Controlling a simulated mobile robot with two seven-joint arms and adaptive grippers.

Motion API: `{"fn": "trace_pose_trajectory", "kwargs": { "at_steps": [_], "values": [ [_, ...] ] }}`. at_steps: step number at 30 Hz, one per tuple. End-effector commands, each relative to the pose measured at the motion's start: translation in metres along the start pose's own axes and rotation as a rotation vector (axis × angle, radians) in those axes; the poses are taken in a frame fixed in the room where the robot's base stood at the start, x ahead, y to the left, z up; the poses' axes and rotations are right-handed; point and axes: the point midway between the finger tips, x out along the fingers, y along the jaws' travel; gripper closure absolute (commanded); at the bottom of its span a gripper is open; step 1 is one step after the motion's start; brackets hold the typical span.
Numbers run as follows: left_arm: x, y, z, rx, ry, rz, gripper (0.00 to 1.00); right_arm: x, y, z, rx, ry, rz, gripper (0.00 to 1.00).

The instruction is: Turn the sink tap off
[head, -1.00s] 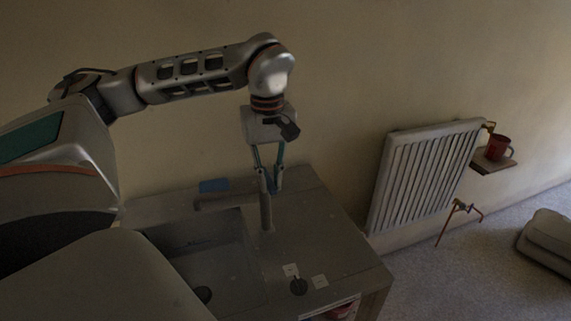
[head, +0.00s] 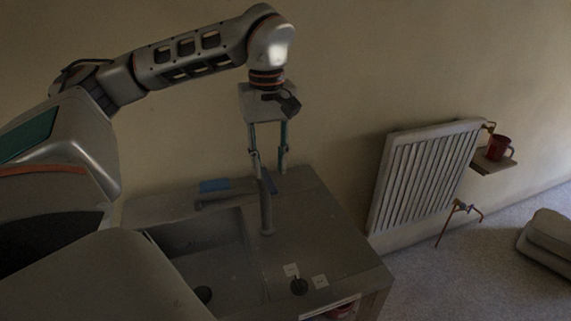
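The grey sink tap (head: 267,215) stands upright on the counter at the right of the sink basin (head: 200,255). Its spout (head: 225,195) points left over the basin's back edge. A narrow dark bluish piece (head: 271,184) shows at the tap's top, perhaps its lever; its position is hard to read in the dim light. My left gripper (head: 270,170) points down just above and around the tap's top, with its fingers spread and nothing between them that I can see held. Whether a finger touches the tap I cannot tell. My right gripper is out of view.
A blue block (head: 214,185) lies behind the spout. A white radiator (head: 425,175) and a shelf (head: 494,165) with a red mug (head: 499,148) are to the right.

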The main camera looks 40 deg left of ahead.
Motion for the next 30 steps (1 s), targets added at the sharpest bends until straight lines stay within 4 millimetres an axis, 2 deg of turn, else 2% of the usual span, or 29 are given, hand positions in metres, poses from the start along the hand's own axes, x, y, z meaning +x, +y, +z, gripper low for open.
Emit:
{"fn": "trace_pose_trajectory", "kwargs": {
  "at_steps": [19,30],
  "values": [
    [-0.069,0.001,0.0,0.001,0.001,0.002,0.72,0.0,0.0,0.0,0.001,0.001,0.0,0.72],
    [-0.075,0.0,0.0,0.001,-0.001,-0.001,0.72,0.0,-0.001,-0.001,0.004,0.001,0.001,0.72]
  ]
}}
